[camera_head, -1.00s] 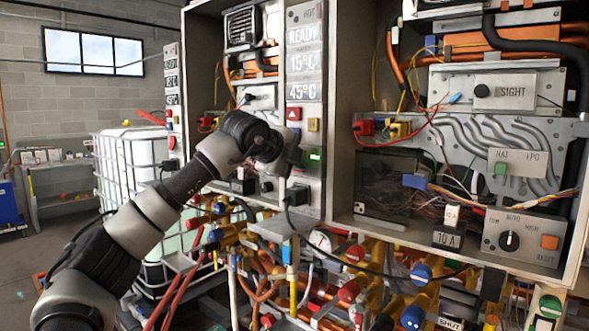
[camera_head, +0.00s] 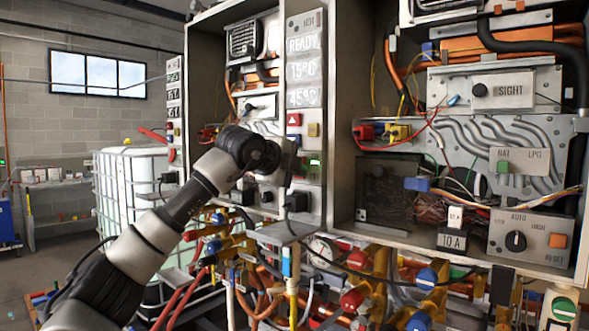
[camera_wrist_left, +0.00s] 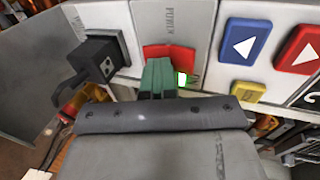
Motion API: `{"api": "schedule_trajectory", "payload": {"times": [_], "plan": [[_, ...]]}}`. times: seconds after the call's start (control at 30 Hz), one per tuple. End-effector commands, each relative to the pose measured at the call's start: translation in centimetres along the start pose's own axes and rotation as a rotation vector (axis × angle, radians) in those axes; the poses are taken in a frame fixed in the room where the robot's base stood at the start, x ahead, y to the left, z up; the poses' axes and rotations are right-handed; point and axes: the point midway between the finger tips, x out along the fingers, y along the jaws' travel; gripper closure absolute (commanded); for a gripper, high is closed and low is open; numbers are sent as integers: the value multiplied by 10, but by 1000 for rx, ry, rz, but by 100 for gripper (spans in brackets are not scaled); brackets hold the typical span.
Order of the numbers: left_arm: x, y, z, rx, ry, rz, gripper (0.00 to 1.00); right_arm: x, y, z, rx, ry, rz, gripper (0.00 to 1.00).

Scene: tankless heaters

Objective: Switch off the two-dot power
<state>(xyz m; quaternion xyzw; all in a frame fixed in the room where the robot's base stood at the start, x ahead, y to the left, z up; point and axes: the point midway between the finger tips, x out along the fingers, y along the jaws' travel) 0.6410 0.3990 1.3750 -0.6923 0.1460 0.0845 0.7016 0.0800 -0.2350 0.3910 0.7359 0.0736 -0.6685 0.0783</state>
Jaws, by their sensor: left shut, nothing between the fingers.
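The power switch (camera_wrist_left: 168,54) is a red rocker under the word POWER on a light panel, seen in the left wrist view. A small green light (camera_wrist_left: 182,79) glows beside it. A black plug (camera_wrist_left: 104,64) with two pale dots sits left of the switch. My left gripper (camera_wrist_left: 157,76) is shut and empty, its green fingers in front of the red switch and covering its lower part. Contact cannot be told. In the head view my left gripper (camera_head: 291,162) is at the narrow control panel (camera_head: 305,20), hiding the switch. My right gripper is out of view.
Blue (camera_wrist_left: 245,42) and red (camera_wrist_left: 299,49) arrow buttons and a yellow button (camera_wrist_left: 243,91) lie right of the switch. An open heater cabinet (camera_head: 341,120) stands to the right. Pipes and valves (camera_head: 352,298) crowd the space below. A black cord hangs from the plug (camera_head: 297,201).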

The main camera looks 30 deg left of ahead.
Motion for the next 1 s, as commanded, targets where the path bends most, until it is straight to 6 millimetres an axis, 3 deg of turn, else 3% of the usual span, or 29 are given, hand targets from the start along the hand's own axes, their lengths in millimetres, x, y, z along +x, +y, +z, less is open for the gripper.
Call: {"api": "schedule_trajectory", "payload": {"times": [0.23,1.0], "plan": [[3,4,-1,2,0,-21,100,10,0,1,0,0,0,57],[-5,-17,-1,2,1,-33,100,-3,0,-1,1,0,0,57]]}}
